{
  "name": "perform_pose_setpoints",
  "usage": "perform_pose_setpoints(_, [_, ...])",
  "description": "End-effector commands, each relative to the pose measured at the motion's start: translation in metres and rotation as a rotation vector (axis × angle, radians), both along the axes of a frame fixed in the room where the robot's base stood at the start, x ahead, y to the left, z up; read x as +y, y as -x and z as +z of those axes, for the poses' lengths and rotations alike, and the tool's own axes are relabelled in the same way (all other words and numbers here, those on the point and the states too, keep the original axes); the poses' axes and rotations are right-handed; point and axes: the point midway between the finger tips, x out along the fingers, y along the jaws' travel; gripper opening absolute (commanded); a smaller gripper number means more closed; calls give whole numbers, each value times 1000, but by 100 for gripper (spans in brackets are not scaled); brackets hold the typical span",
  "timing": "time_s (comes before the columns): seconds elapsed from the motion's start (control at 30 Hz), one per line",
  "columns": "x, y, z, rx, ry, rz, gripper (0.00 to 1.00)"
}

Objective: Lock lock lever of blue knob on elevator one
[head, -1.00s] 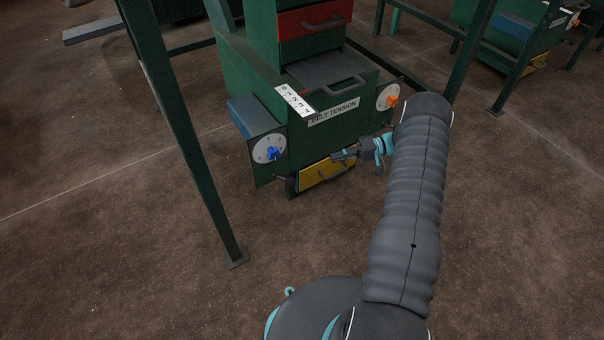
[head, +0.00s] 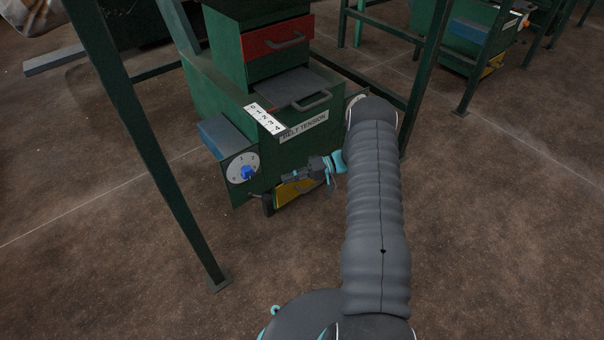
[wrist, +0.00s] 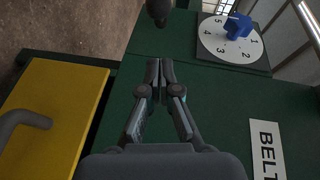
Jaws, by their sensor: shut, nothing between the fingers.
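The blue knob (head: 248,173) sits on a white numbered dial (head: 236,162) on the green elevator's front left; it also shows at the top right of the wrist view (wrist: 238,27). A dark lever with a rounded end (head: 266,204) sticks out below the dial; a dark rounded end (wrist: 158,10), probably the same lever, shows at the top of the wrist view. My gripper (head: 287,178) is right of the knob, in front of the green panel. In the wrist view its fingertips (wrist: 160,70) are together and empty, apart from the lever end.
A yellow drawer (head: 297,190) with a grey handle is below my gripper, and at left in the wrist view (wrist: 50,115). A red drawer (head: 277,40) and a grey tray (head: 295,85) are above. A green frame leg (head: 150,150) stands at left. Front floor is clear.

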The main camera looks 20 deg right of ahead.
Motion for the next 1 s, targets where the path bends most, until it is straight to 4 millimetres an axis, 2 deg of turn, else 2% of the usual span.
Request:
perform_pose_setpoints(0.1, [22,-1,-2,1,-1,3,0])
perform_pose_setpoints(0.4, [45,22,-9,0,0,0,0])
perform_pose_setpoints(0.8, [49,25,-10,0,0,0,0])
perform_pose_setpoints(1.0, [43,27,-10,0,0,-23,0])
